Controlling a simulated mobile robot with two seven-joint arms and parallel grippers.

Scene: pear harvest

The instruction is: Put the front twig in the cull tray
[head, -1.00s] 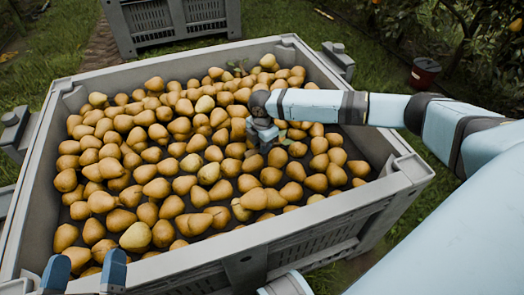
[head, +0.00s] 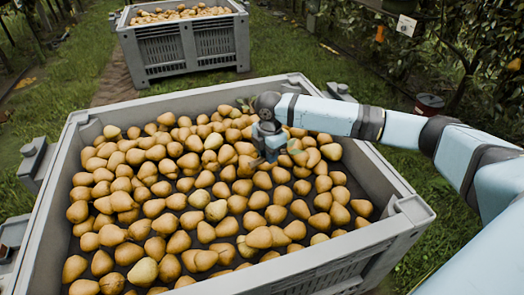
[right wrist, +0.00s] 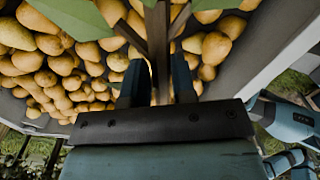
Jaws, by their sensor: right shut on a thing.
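My right gripper (head: 270,148) is over the pears, toward the back right of the big grey bin (head: 405,215). In the right wrist view its fingers (right wrist: 158,82) are shut on a brown forked twig (right wrist: 160,40) with green leaves. The twig sticks out beyond the fingertips, with pears behind it. In the head view the gripper mostly hides the twig; a bit of green leaf shows beside it. A second small leafy bit (head: 246,103) lies at the back of the pears. My left gripper is out of view. I cannot make out a cull tray.
Many yellow pears (head: 215,210) fill the bin. Grey box-like fittings (head: 35,160) sit along its left side. Another bin of pears (head: 190,50) stands behind on the grass. A dark red bucket (head: 430,103) is at the back right, near trees.

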